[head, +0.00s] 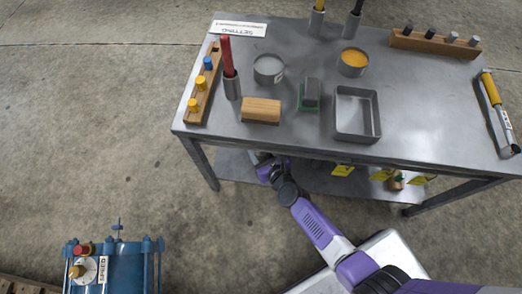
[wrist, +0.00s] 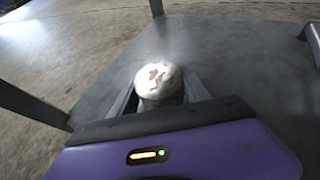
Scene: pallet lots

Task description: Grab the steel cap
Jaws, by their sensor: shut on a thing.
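The steel cap (wrist: 158,84) is a short, shiny silvery cylinder with reddish-brown patches on its top. In the wrist view it sits between the two fingers of my gripper (wrist: 160,95), which are shut on it. The grey lower shelf (wrist: 240,70) lies below and around it; I cannot tell whether the cap touches the shelf. In the head view my gripper (head: 264,166) reaches under the front left edge of the tabletop, and the cap cannot be made out clearly there.
The steel table (head: 420,110) hangs over my gripper. On top stand a wooden block (head: 261,111), a grey tray (head: 357,134) and a red-handled tool (head: 227,58) in a holder. A table leg (head: 201,165) stands close left.

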